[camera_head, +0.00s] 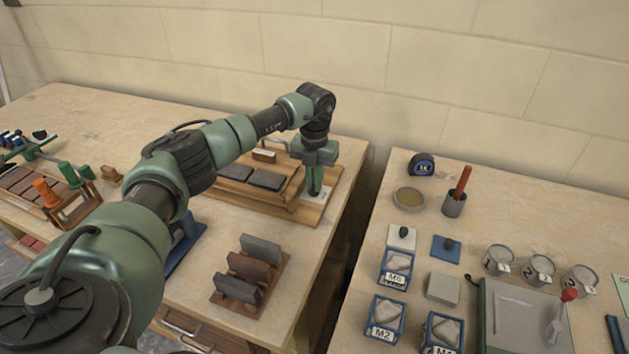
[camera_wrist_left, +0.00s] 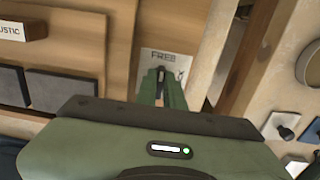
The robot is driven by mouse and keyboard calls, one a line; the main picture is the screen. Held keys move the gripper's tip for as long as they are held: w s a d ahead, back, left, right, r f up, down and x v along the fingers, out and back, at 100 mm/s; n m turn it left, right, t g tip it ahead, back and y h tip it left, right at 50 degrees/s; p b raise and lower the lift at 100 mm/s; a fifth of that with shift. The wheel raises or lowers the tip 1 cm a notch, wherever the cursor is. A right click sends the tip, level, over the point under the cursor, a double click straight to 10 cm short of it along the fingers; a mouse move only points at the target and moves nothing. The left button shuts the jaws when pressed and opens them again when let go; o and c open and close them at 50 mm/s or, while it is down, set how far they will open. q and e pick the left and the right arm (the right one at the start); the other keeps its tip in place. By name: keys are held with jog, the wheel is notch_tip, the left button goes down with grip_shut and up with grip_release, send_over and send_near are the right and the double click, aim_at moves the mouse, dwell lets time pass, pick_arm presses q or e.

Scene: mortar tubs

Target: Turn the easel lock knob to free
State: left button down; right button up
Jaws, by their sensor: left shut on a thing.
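The wooden easel (camera_head: 232,193) lies on the left bench and carries dark tiles. A white plate (camera_head: 321,205) is at its right end; in the left wrist view the plate (camera_wrist_left: 180,60) reads "FREE". My left gripper (camera_head: 314,190) points down over this plate. In the left wrist view its fingers (camera_wrist_left: 161,86) are shut on a small dark part, the lock knob (camera_wrist_left: 161,74). The fingers hide most of the knob, so I cannot tell which way it points. My right gripper is not in view.
A wooden rack with several bricks (camera_head: 261,246) stands in front of the easel.

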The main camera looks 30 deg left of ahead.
pick_arm(q)
jog(key=shift+w+r, duration=0.1)
jog(key=shift+r, duration=0.05)
jog(key=c, duration=1.5)
grip_release()
notch_tip(320, 180, up, 8)
jog(key=shift+f+b, duration=0.15)
jog(key=shift+b, duration=0.55)
